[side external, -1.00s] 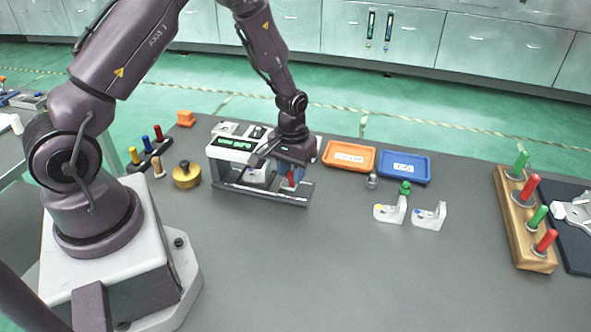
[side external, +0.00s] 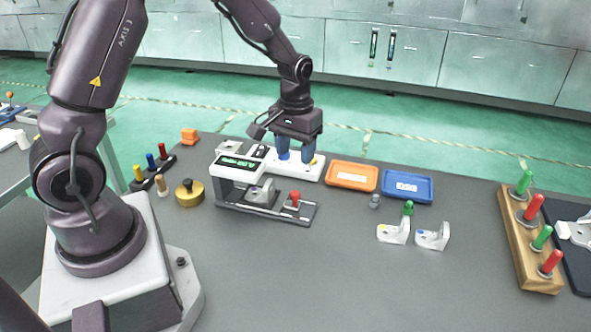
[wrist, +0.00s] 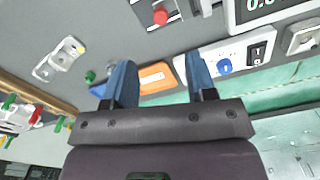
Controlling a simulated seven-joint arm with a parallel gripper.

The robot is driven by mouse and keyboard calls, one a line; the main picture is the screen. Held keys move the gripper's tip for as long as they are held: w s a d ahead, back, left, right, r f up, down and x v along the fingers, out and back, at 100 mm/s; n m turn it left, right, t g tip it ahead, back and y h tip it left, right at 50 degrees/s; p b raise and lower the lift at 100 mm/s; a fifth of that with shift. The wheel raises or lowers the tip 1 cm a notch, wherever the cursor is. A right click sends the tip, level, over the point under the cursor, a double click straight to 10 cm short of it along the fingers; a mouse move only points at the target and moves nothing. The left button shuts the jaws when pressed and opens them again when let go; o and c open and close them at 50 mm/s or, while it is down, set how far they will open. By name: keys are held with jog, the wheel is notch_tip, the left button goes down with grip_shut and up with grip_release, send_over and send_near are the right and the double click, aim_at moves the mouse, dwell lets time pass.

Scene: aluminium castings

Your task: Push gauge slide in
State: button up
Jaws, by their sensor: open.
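The gauge (side external: 237,164) is a white unit with a lit green display, left of centre in the side view. Its dark slide rail (side external: 301,211) runs along its front, with a red-knobbed slide handle (side external: 294,199) near the right end. A light grey casting (side external: 262,190) sits on the rail just below the display head. My gripper (side external: 296,158) is open and empty, above and behind the knob, apart from it. In the wrist view its two blue fingers (wrist: 158,62) are spread; the red knob (wrist: 160,16) shows beyond them at the top.
A white panel (wrist: 240,50) with a switch and blue button lies close to my fingers. Orange (side external: 352,176) and blue (side external: 406,187) trays stand right of the gauge. Two castings (side external: 393,232) lie in front of them. A brass weight (side external: 187,194) is left. The front table is clear.

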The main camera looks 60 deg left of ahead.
aim_at(295, 193)
notch_tip(295, 193, up, 2)
jog(key=shift+r, duration=0.1)
notch_tip(295, 193, down, 13)
jog(key=m, duration=1.8)
